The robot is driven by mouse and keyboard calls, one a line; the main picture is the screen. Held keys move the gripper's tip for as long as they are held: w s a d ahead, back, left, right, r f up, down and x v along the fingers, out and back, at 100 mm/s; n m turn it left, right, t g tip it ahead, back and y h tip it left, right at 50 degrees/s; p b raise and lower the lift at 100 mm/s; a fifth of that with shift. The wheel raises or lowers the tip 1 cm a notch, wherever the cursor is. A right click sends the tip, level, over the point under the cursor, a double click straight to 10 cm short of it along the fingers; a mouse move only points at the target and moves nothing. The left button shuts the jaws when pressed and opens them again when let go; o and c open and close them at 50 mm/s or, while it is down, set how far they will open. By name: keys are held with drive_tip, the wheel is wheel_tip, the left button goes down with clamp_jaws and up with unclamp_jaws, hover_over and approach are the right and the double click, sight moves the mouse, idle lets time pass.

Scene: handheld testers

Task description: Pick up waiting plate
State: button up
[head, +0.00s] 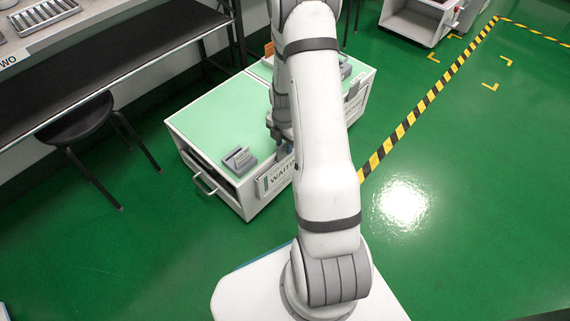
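A white plate (274,178) with the dark letters "WAIT" and a green mark at its left end shows at the front edge of a green-topped white cabinet (213,118). Its right part is hidden behind my arm. My gripper (281,150) is just above and behind the plate, close to the cabinet top. My arm covers most of it, so its fingers and any contact with the plate cannot be made out.
A small grey holder (239,160) stands on the cabinet top left of the plate. Another plate (353,90) shows on the cabinet's right side. A black stool (80,122) and a dark bench (110,55) are at the left. Green floor (465,200) is clear at the right.

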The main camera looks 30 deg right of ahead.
clamp_jaws()
idle(0.6)
